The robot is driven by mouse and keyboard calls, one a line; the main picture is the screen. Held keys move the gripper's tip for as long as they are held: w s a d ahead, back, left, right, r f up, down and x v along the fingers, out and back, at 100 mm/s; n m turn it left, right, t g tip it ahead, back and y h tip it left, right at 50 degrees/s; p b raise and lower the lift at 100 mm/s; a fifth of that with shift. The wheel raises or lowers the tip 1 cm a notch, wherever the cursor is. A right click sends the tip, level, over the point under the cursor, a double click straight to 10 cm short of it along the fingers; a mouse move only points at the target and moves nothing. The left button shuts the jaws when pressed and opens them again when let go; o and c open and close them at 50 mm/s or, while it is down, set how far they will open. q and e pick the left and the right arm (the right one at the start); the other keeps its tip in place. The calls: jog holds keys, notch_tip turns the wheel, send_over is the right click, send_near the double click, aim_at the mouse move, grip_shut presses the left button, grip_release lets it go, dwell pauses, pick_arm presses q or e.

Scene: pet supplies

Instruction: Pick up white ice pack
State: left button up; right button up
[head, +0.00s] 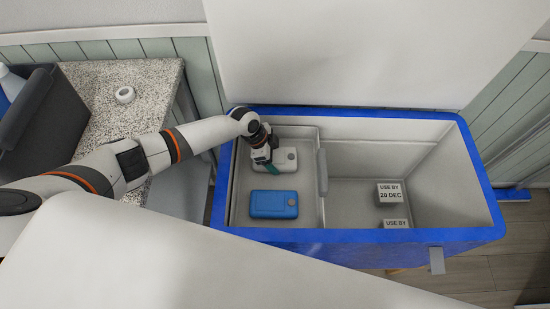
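A white ice pack (288,157) lies in the shallow left compartment of an open blue cooler (365,236). A blue ice pack (273,204) lies in front of it in the same compartment. My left gripper (267,165) reaches in over the cooler's left side and is at the white ice pack, hiding part of it. Its fingers are small and dark here, and I cannot tell whether they are closed on the pack or only over it. My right gripper is not in view.
A grey divider (322,172) separates the compartments. The deeper right one holds "USE BY" boxes (390,193). The raised white lid (340,50) stands behind. A speckled counter (125,125) at left holds a white roll (125,95) and a dark bin (42,118).

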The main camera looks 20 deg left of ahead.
pick_arm(q)
jog(key=c, duration=0.4)
jog(key=shift+o, duration=0.2)
